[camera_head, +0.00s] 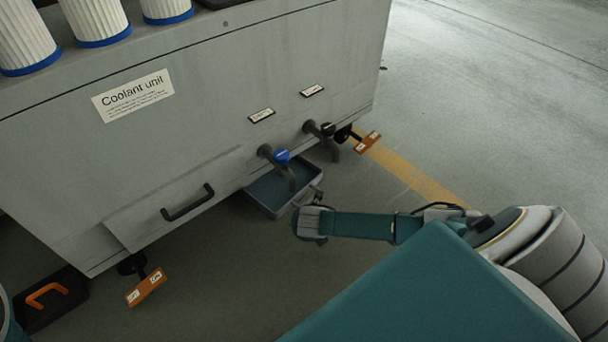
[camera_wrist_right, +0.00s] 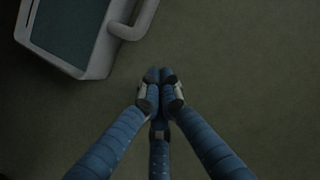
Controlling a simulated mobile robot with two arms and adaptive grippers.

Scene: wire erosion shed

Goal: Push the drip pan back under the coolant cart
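The drip pan (camera_head: 263,206) is a grey tray with a dark blue-green inside. In the head view its back part is under the coolant cart (camera_head: 220,90) and its front sticks out below the taps. In the right wrist view the pan (camera_wrist_right: 98,55) is at the upper left, with a pale handle (camera_wrist_right: 133,22) on its side. My right gripper (camera_wrist_right: 160,76) has its blue fingertips together, with nothing visible between them. It is beside the pan, apart from it in that view. My left gripper is out of view.
Orange caster pedals (camera_head: 146,287) (camera_head: 367,142) stick out at the cart's lower corners. A black item with an orange handle (camera_head: 46,296) lies at lower left. Floor at right is clear.

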